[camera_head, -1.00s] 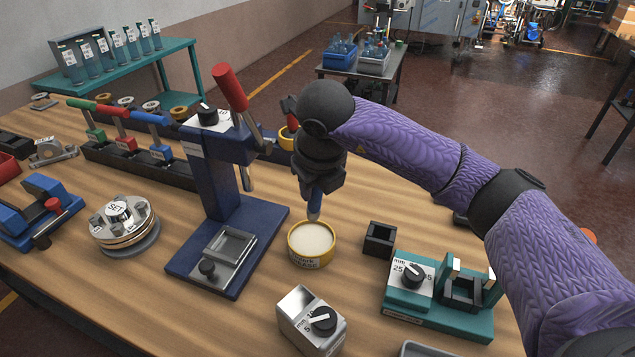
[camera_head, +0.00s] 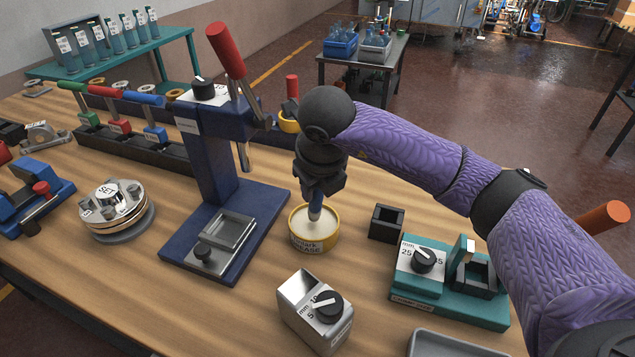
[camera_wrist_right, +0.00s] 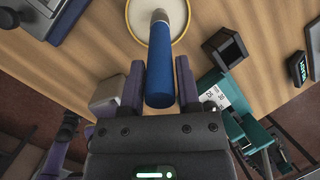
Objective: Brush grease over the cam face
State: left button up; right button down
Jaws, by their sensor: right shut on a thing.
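My right gripper (camera_head: 317,190) is shut on the blue handle of a brush (camera_wrist_right: 162,75), which points down. The brush's pale tip (camera_head: 315,213) is at the cream grease in a round yellow tin (camera_head: 314,243); I cannot tell how deep it sits. The tin also shows in the right wrist view (camera_wrist_right: 129,22), ahead of the fingers. I cannot tell for sure which part is the cam face. A round metal fixture (camera_head: 116,212) with a SET knob stands at the left. A blue lever press (camera_head: 208,155) with a red handle stands just left of the tin. My left gripper is out of view.
A small black open block (camera_head: 386,222) and a teal gauge fixture (camera_head: 418,285) stand right of the tin. A metal block with a black dial (camera_head: 314,310) stands in front. Coloured lever clamps (camera_head: 120,128) line the back left. Bare wood lies between these things.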

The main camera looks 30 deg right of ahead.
jog(key=shift+f+b, duration=0.55)
jog(key=shift+f, duration=0.15)
dwell(1.5)
notch_tip(320, 180, up, 7)
jog(key=p, duration=0.5)
jog(key=shift+r, duration=0.15)
dwell(0.6)
